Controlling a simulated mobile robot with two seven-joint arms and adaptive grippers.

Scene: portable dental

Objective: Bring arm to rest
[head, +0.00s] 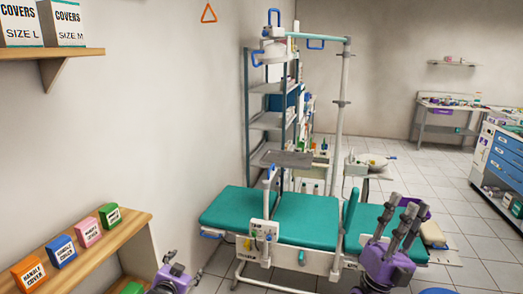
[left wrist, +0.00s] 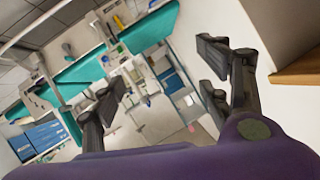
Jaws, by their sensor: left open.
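My left gripper (head: 172,272) is low in the head view, beside the wooden shelf unit, with part of it cut off by the bottom edge. In the left wrist view its dark fingers (left wrist: 160,92) are spread apart, with nothing between them. My right gripper (head: 404,215) is at the lower right of the head view, in front of the right end of the teal dental chair (head: 307,222). Its purple palm is low and its dark fingers point up, spaced apart. I see nothing held in it.
A wooden shelf (head: 85,248) with several coloured boxes stands at the lower left, close to my left gripper. Another shelf (head: 50,53) hangs above. A metal rack (head: 268,120) and a tray (head: 287,158) stand behind the chair. A drawer cabinet (head: 502,157) is at right; tiled floor lies between.

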